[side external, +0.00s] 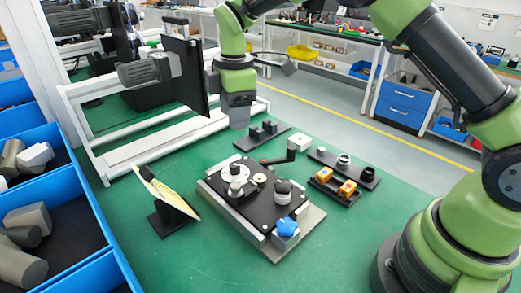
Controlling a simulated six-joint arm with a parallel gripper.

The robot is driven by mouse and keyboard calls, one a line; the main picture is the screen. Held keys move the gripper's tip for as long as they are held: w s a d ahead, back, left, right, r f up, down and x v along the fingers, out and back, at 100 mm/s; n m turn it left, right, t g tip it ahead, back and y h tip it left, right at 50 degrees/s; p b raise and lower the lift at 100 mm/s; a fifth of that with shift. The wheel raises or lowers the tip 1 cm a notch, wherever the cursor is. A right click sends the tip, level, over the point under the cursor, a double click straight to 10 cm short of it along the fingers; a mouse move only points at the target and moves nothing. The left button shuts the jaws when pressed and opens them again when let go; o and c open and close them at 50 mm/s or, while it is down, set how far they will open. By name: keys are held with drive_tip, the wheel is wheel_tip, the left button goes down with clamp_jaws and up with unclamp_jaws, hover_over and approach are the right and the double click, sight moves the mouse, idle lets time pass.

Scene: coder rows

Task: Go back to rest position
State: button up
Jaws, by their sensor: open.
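My gripper (239,112) hangs from my green arm above the back of the green table, pointing down. It is small in this view and its fingers are hard to make out, but it is open with nothing visible in it. It is above and behind a black plate assembly (232,209) with round metal parts, a black crank handle and a blue knob (287,227). A black fixture with upright posts (262,136) stands on the table just below and to the right of my gripper.
A dark upright panel with a motor (150,69) stands close left of my gripper. A yellow sheet on a black stand (165,190) is front left. Blue bins (85,220) with grey parts line the left edge. A tray with orange pieces (334,188) is right. The front table is clear.

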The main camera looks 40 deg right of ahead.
drive_tip(key=s+d+r+m+t+y, duration=0.1)
drive_tip(key=s+d+r+m+t, duration=0.15)
drive_tip(key=s+r+m, duration=0.75)
drive_tip(key=s+r+m+t, duration=0.1)
drive_tip(key=s+m, duration=0.3)
drive_tip(key=s, duration=0.4)
drive_tip(key=s+r+m+t, duration=0.2)
drive_tip(key=s+m+t, duration=0.1)
drive_tip(key=s, duration=0.5)
drive_tip(key=shift+s+d+r+m+y, duration=0.2)
drive_tip(key=shift+d+r+m+y, duration=0.05)
drive_tip(key=shift+d+m+y, duration=0.2)
